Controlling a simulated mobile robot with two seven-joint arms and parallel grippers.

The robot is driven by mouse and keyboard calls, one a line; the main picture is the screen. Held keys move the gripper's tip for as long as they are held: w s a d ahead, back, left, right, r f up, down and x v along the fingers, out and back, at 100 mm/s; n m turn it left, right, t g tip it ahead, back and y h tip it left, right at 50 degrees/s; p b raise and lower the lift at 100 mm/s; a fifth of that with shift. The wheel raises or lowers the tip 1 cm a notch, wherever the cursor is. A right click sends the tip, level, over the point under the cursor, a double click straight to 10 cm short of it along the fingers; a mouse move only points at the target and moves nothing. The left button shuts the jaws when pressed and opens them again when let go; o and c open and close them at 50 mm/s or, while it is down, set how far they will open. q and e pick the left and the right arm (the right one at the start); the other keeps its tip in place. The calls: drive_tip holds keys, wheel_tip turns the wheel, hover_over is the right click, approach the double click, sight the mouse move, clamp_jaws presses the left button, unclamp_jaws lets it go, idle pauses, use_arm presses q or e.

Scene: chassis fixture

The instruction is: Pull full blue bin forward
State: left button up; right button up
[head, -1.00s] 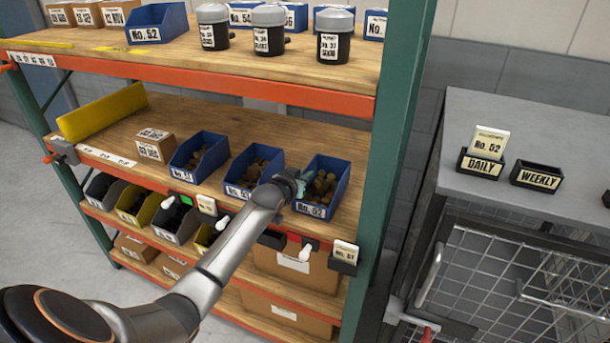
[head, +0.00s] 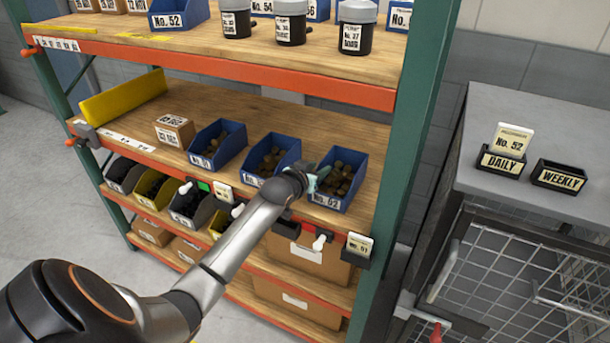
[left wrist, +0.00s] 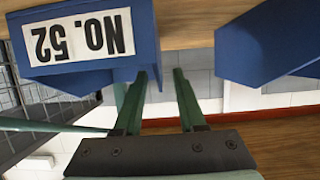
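Three blue bins stand in a row on the middle wooden shelf. The right one, No. 52 (head: 329,201), holds a heap of brown pieces. The middle blue bin (head: 270,158) and the left blue bin (head: 218,146) also hold brown pieces. My left gripper (head: 317,180) is at the front left edge of the right bin, its green fingers apart. The left wrist view shows the No. 52 label (left wrist: 80,38) upside down and both fingers (left wrist: 160,74) spread, close to the bin's side wall. I cannot tell whether they touch it. My right gripper is not in view.
A cardboard box (head: 174,131) and a yellow divider (head: 122,97) share the shelf. The green post (head: 413,130) stands right of the bins. Smaller bins (head: 190,203) hang below. A grey cabinet (head: 545,115) carries DAILY (head: 500,162) and WEEKLY (head: 558,177) card holders.

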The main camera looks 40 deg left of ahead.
use_arm(q)
drive_tip(key=v, duration=0.9)
drive_tip(key=shift+s, duration=0.25)
drive_tip(key=s+d+f+m+g+h, duration=0.2)
drive_tip(key=s+d+f+g, duration=0.2)
drive_tip(key=s+d+f, duration=0.55)
drive_tip(key=s+d+f+m+g+h, duration=0.1)
drive_tip(key=s+d+f+g, duration=0.15)
drive_tip(key=s+d, duration=0.45)
drive_tip(key=s+d+f+m+g, duration=0.1)
drive_tip(key=s+d+f+g, duration=0.15)
drive_tip(key=s, duration=0.85)
drive_tip(key=w+d+f+t+h, duration=0.1)
drive_tip(key=w+d+f+t, duration=0.1)
drive_tip(key=f, duration=0.3)
drive_tip(key=w+d+f+t+h, duration=0.1)
drive_tip(key=d+f+t, duration=0.1)
drive_tip(key=f, duration=0.3)
drive_tip(key=shift+w+f+t, duration=0.25)
drive_tip(key=shift+w+t, duration=0.05)
drive_tip(key=shift+w, duration=0.05)
drive_tip(key=shift+d, duration=0.15)
